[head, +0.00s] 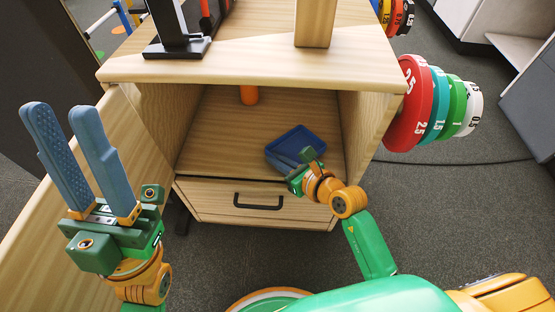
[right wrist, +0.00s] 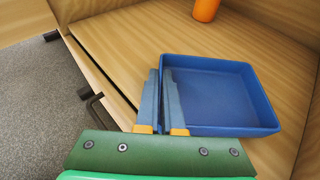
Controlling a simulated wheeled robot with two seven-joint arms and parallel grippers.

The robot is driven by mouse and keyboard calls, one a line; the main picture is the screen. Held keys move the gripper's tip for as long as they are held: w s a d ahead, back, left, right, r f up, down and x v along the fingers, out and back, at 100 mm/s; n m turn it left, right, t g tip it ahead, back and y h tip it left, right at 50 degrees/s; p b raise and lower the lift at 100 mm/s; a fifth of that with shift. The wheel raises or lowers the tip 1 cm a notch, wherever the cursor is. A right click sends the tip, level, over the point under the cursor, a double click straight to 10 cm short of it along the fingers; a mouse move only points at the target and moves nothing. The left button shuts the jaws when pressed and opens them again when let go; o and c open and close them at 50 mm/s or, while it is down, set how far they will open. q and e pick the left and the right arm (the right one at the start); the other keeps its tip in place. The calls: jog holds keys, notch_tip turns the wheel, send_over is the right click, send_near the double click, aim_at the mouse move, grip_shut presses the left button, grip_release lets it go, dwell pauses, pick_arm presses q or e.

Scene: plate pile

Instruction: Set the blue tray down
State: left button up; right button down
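The blue tray (head: 300,136) is inside the open compartment of the wooden cabinet, at or just above its shelf (head: 228,140); I cannot tell if it touches. It looks empty and level. In the right wrist view the tray (right wrist: 215,92) lies right of centre. My right gripper (head: 284,160) reaches in from the front. Its fingers (right wrist: 160,75) are close together, one on each side of the tray's near left wall, shut on it. My left gripper (head: 62,112) is raised at the left, open and empty, away from the tray.
An orange cylinder (head: 249,94) stands further back on the shelf. The cabinet's top board (head: 255,63) is above, and a closed drawer with a black handle (head: 258,202) is below. An open wooden door (head: 75,200) is at the left. Coloured weight plates (head: 412,100) hang at the right side.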

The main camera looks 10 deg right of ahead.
jog(key=shift+f+b, duration=0.3)
jog(key=shift+f, duration=0.25)
dwell(0.4)
jog(key=c, duration=1)
grip_release()
